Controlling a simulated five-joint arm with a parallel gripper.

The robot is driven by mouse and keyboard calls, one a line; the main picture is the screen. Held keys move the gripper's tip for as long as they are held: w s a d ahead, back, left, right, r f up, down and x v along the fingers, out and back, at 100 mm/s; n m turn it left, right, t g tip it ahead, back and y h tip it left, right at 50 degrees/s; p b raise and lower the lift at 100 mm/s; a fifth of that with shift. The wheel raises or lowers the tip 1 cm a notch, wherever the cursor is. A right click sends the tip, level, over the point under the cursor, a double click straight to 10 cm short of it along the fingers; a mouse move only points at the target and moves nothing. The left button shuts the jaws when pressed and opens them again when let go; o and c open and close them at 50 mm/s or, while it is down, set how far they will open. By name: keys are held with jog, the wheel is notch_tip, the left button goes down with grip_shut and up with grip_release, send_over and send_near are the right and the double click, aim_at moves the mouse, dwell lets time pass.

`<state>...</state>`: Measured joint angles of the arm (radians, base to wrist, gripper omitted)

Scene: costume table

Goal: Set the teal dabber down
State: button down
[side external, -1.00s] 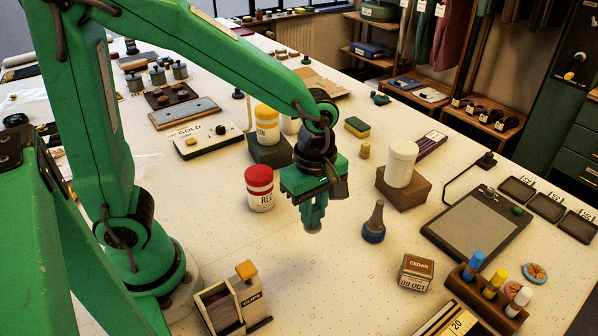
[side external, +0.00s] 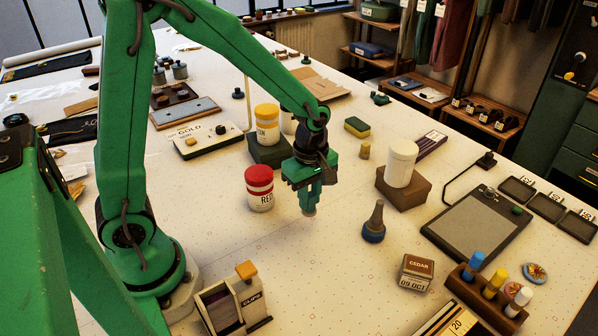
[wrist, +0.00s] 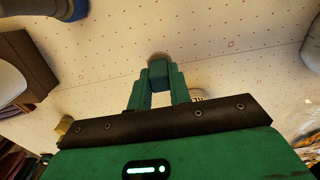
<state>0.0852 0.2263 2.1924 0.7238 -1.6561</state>
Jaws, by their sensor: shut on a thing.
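My gripper (side external: 309,196) is shut on the teal dabber, over the middle of the table. In the wrist view the teal dabber (wrist: 158,74) shows as a short teal block between the finger ends of my gripper (wrist: 157,88), with a pale rounded tip beyond. In the side view only its pale tip (side external: 309,212) shows clearly below the fingers. The fingers hide most of its body, and both are green-teal there. It points downward. I cannot tell for sure whether the tip touches the table (side external: 300,270) or hangs just above it.
A white jar with a red lid (side external: 260,188) stands close left of my gripper. A rack (side external: 485,292) with blue, yellow and white dabbers is at the front right. The table between the clips box (side external: 236,300) and the cone bottle is clear.

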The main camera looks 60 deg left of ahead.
jog(key=shift+w+a+f, duration=0.5)
jog(key=shift+a+f, duration=0.05)
jog(key=shift+a, duration=0.2)
jog(key=shift+f, duration=2)
jog(key=shift+f, duration=0.1)
jog(key=c, duration=1.3)
grip_release()
notch_tip(320, 180, up, 12)
jog(key=shift+r, duration=0.2)
